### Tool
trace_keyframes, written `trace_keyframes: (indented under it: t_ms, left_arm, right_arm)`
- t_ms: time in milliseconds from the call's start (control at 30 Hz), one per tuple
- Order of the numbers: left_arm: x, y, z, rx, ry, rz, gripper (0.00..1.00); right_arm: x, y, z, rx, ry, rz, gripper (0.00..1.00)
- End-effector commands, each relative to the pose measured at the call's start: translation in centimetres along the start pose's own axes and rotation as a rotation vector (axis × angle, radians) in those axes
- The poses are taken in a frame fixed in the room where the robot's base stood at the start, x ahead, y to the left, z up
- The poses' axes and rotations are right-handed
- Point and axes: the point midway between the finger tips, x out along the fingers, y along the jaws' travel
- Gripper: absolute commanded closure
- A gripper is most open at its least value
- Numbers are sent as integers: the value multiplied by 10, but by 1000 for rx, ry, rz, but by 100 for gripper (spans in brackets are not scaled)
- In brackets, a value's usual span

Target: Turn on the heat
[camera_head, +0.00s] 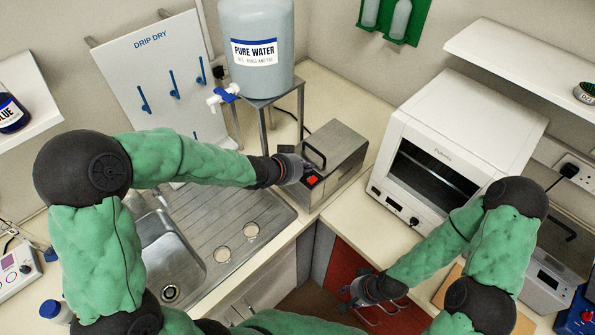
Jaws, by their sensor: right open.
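A metal box-shaped heater unit (345,160) with a black lid handle stands on the counter corner right of the sink. A red switch (312,181) is on its near left end. My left gripper (308,170) is right at that end, its fingertips just above and beside the switch. I cannot tell whether they touch it, or whether the jaws are open or shut. My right gripper (362,294) is open and empty, low in front of the counter over the red panel area.
A pure water tank (256,40) with a tap stands on a metal stand behind the heater unit. A steel sink (165,262) with drainer lies left. A white oven-like machine (475,125) stands right, with free counter between it and the heater unit.

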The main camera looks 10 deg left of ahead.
Motion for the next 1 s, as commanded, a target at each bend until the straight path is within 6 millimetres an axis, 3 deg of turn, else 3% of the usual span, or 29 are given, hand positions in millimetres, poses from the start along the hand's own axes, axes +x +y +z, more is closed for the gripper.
trace_keyframes:
  t_ms: [100,300,1000]
  left_arm:
    - [24,1,2,1,-1,2,100]
    - [42,0,21,-1,-2,1,100]
    - [57,1,32,2,-7,2,100]
  right_arm:
    - [9,3,0,0,0,0,58]
    - [17,6,-1,0,0,0,58]
    - [22,8,-1,0,0,0,58]
